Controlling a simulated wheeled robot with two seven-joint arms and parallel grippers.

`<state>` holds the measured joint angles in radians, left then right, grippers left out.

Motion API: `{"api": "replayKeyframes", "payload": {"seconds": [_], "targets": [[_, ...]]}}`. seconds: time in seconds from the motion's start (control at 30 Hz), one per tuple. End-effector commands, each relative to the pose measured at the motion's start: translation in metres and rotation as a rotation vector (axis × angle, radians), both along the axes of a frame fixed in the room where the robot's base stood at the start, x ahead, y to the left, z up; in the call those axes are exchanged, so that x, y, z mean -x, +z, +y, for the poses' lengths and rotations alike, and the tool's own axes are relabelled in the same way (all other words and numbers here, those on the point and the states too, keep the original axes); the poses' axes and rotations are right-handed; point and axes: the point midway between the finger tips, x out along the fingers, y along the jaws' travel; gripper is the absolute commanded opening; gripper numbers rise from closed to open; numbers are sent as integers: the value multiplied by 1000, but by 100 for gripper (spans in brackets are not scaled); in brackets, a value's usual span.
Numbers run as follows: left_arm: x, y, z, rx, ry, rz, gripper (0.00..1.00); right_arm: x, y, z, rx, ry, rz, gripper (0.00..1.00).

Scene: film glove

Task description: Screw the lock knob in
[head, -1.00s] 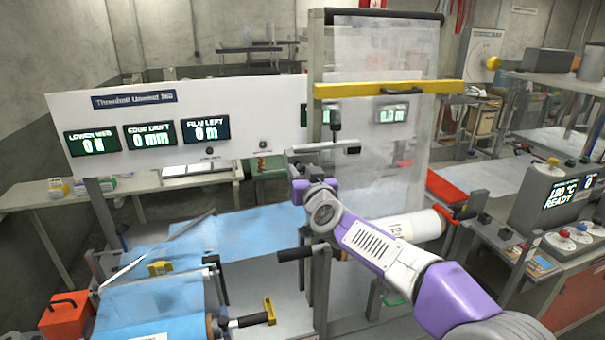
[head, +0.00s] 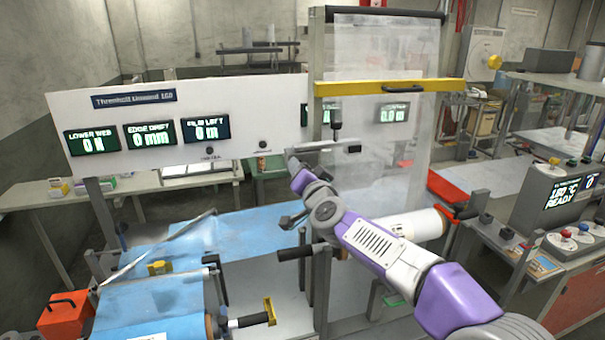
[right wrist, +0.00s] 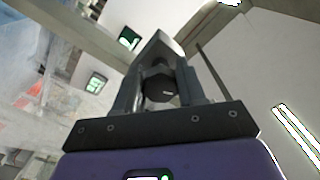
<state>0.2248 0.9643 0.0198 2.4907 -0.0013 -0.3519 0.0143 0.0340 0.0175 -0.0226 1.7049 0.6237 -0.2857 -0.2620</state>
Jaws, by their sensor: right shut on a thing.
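The lock knob (right wrist: 159,89) is a dark, faceted knob between the two grey fingers of my right gripper (right wrist: 162,80) in the right wrist view. The gripper is shut on it. My left gripper is not in view.
A black-topped post (head: 336,120) stands on the bar. A clear film sheet with a yellow crossbar (head: 390,88) hangs behind my right arm. Blue film (head: 250,232) and an orange box (head: 66,314) are at left.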

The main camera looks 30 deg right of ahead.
Motion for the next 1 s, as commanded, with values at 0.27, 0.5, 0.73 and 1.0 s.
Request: {"api": "replayKeyframes", "payload": {"seconds": [0.27, 0.5, 0.73, 1.0], "targets": [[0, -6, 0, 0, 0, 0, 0, 0, -1, 1, -223, 2, -51, 9], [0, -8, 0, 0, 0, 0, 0, 0, -1, 2, -355, 3, -82, 9], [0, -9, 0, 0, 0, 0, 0, -1, -1, 2, -415, 4, -96, 9], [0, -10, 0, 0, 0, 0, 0, -1, -1, 2, -433, 3, -100, 9]]}}
